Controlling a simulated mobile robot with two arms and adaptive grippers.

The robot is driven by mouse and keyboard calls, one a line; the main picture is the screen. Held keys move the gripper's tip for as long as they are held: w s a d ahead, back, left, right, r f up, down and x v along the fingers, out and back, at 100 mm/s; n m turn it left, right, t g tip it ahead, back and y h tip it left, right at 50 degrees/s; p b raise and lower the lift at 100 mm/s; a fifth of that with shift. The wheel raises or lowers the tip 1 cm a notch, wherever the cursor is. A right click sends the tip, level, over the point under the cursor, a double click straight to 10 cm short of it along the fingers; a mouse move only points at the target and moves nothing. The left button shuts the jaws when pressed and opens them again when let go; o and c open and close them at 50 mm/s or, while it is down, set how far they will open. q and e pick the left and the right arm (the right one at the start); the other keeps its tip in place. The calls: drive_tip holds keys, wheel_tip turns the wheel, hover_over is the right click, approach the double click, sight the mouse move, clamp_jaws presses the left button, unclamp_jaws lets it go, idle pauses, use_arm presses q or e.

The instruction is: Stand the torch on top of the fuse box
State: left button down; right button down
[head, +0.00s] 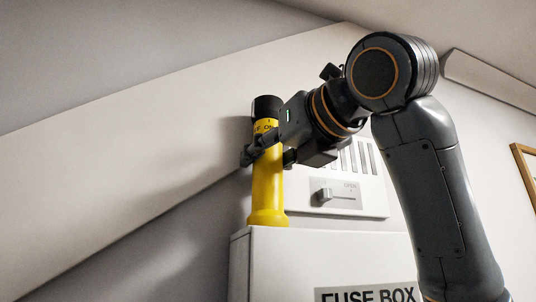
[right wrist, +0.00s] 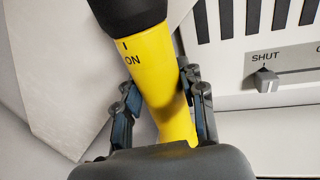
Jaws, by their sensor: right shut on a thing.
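The yellow torch (head: 267,185) with a black end stands upright at the front left of the top of the white fuse box (head: 275,262). Its wide yellow base meets the box's top edge in the head view; whether it rests fully on the surface I cannot tell. My right gripper (head: 262,152) is shut on the torch's upper body, below the black end. In the right wrist view the torch (right wrist: 158,85) passes between the two fingers, and its lower end is hidden by the gripper (right wrist: 160,105). My left gripper is not in view.
A white vent panel (head: 350,185) with slots and a slider is on the wall just behind and right of the torch. A sloping stair underside (head: 130,150) runs above and left. A wooden frame (head: 524,170) hangs at the far right.

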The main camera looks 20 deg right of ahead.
drive_tip(key=shift+s, duration=0.2)
drive_tip(key=shift+f, duration=0.1)
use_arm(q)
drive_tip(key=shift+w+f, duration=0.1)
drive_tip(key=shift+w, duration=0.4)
use_arm(e)
drive_tip(key=c, duration=0.8)
unclamp_jaws()
drive_tip(key=shift+s, duration=0.3)
use_arm(q)
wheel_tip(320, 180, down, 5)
drive_tip(key=b, duration=0.5)
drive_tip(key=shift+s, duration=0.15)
use_arm(e)
drive_tip(key=v, duration=1.1)
drive_tip(key=shift+s+d, duration=0.15)
drive_tip(key=shift+s, duration=0.05)
